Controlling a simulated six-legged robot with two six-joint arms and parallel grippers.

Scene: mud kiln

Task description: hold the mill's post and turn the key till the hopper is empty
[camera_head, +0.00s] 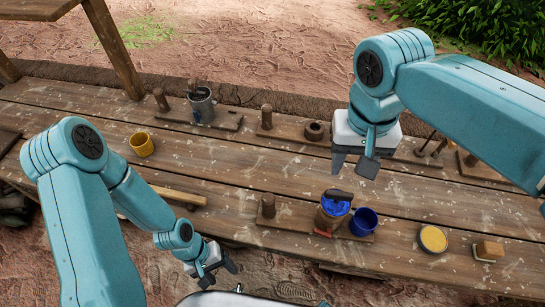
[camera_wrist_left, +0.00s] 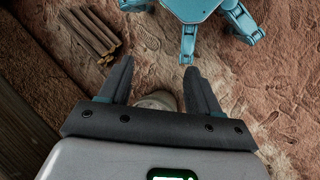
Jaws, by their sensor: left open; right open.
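The mill (camera_head: 331,214), a brown body with a blue top, stands on a wooden board (camera_head: 290,230) near the table's front edge. An upright wooden post (camera_head: 268,206) rises from the board's left end. A reddish piece, perhaps the key, shows low on the mill's front. The hopper's contents cannot be made out. My left gripper (camera_head: 220,272) is open and empty, off the table's front edge, left of and below the post. In the left wrist view its jaws (camera_wrist_left: 158,85) are apart over the ground. My right gripper (camera_head: 354,166) is open and empty above the table, behind the mill.
A blue cup (camera_head: 364,221) stands right beside the mill. A yellow-filled bowl (camera_head: 432,239) and a wooden block (camera_head: 489,250) are further right. A yellow cup (camera_head: 142,145) and a grey pot (camera_head: 201,106) stand at the left. A stick bundle (camera_wrist_left: 90,33) lies on the ground.

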